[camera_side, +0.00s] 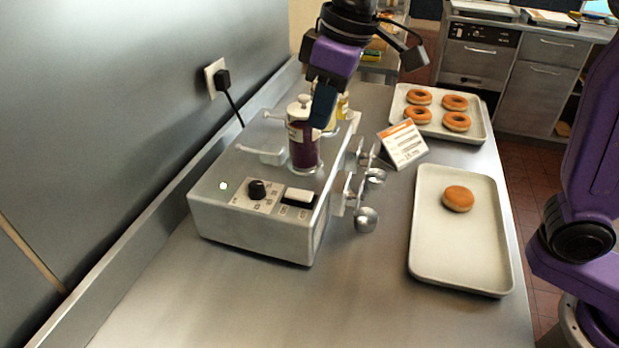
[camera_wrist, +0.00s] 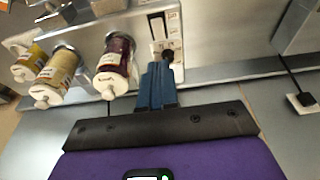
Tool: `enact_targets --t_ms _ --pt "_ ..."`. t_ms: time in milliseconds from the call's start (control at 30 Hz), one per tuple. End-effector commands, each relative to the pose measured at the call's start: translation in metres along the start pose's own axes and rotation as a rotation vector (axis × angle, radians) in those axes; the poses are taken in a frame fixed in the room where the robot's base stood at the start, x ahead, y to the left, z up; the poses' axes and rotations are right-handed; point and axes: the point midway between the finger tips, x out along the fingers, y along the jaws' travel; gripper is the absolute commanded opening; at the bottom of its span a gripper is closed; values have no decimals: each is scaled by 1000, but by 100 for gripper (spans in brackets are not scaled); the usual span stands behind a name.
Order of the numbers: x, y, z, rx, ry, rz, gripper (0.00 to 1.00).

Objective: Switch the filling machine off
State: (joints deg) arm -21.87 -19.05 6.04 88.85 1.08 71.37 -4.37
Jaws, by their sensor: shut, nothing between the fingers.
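The filling machine (camera_side: 225,205) is a grey metal box on the counter, with jars on top and spouts on its right side. Its front panel has a black knob (camera_side: 257,190), a white switch (camera_side: 299,196) and a small pale green lamp (camera_side: 224,186) that looks lit. My gripper (camera_side: 320,122) is shut and empty, above the machine, overlapping the purple jar (camera_side: 304,150) in the side view. In the wrist view its blue fingers (camera_wrist: 157,68) point towards the panel, with the black knob (camera_wrist: 167,55) just beyond the tips. Contact with the knob cannot be told.
Yellow jars (camera_wrist: 58,72) stand beside the purple one. A plug (camera_side: 221,80) sits in the wall socket, its cable running behind the machine. To the right are a tray (camera_side: 430,262) with one bun, a tray (camera_side: 481,125) with several ring doughnuts, and a card (camera_side: 403,144).

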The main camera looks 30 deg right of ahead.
Motion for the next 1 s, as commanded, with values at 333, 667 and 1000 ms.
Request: enact_targets --t_ms 333,667,1000 --pt "0 0 10 1 47 1 0" --pt "4 0 10 1 45 1 0" --pt "54 0 9 1 39 1 0"
